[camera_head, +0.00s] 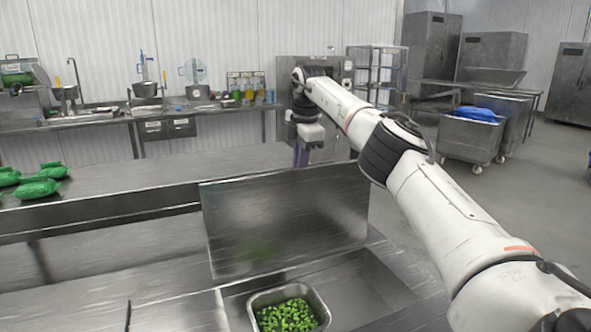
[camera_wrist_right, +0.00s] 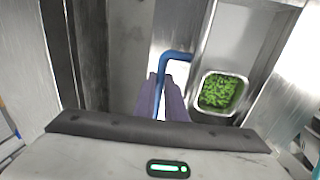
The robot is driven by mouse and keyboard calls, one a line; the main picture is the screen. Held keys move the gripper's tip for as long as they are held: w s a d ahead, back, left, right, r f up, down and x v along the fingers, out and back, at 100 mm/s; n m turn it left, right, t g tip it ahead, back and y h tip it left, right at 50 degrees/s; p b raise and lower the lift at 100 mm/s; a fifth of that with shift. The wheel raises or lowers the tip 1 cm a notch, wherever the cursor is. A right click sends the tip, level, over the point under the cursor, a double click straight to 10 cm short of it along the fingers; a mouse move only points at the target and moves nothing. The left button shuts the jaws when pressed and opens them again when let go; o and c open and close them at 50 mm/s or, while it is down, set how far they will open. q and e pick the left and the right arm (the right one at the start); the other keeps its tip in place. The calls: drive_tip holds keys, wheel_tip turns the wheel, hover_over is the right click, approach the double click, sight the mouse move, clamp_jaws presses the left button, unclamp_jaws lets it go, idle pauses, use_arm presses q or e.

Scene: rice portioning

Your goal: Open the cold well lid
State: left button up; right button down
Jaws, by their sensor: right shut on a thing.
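The cold well lid (camera_head: 285,220) is a flat steel panel. In the head view it stands raised, steeply tilted, at the back of the open cold well (camera_head: 365,283). A steel pan (camera_head: 252,305) of chopped green food sits in the well. The pan also shows in the right wrist view (camera_wrist_right: 205,108). My right gripper (camera_head: 301,155) is beyond the lid's upper edge. In the right wrist view its purple fingers (camera_wrist_right: 166,97) are shut on a blue bar handle (camera_wrist_right: 177,55). The lid hides the handle in the head view. My left gripper is not in view.
Green bags (camera_head: 38,188) lie on the steel table (camera_head: 130,178) at the left. A back counter (camera_head: 90,120) holds scales and bottles. Steel bins (camera_head: 470,138) on wheels stand at the right. The floor (camera_head: 530,220) right of my arm is clear.

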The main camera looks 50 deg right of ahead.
drive_tip(key=shift+s+f, duration=0.15)
drive_tip(key=shift+f, duration=0.25)
drive_tip(key=c, duration=2.1)
unclamp_jaws()
drive_tip(key=shift+o, duration=1.4)
drive_tip(key=shift+w+d+f, duration=0.15)
drive_tip(key=shift+w, duration=0.05)
drive_tip(key=shift+r, duration=0.3)
